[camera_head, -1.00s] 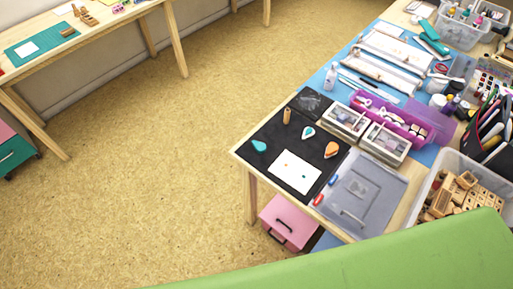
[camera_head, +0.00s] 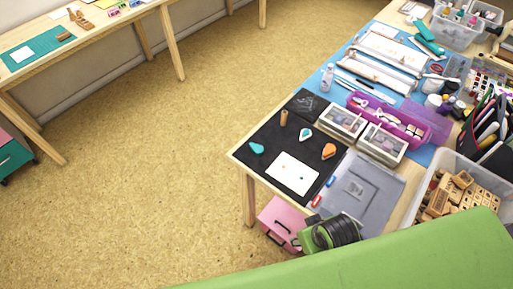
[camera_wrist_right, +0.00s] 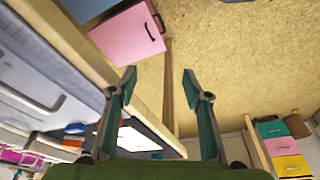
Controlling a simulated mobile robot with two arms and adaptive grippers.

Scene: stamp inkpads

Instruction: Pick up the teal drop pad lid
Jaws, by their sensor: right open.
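A teal drop-shaped piece (camera_head: 256,148) lies on the left part of the black mat (camera_head: 262,167), near the table's edge. A second drop-shaped piece, white and teal (camera_head: 305,134), lies farther back to its right; I cannot tell for sure which is the lid. An orange drop-shaped pad (camera_head: 329,151) lies at the mat's right. My right gripper (camera_wrist_right: 160,77) is open and empty in the right wrist view, beside the table edge and apart from the teal pieces. In the head view only part of my right arm shows, near the table's front corner. My left gripper is not in view.
A white card (camera_head: 294,171) and a small wooden stamp (camera_head: 284,118) are on the mat. A grey plastic case (camera_head: 362,188), two clear-lidded boxes and a purple tray (camera_head: 388,121) stand to the right. A pink drawer unit (camera_wrist_right: 128,38) is below the table.

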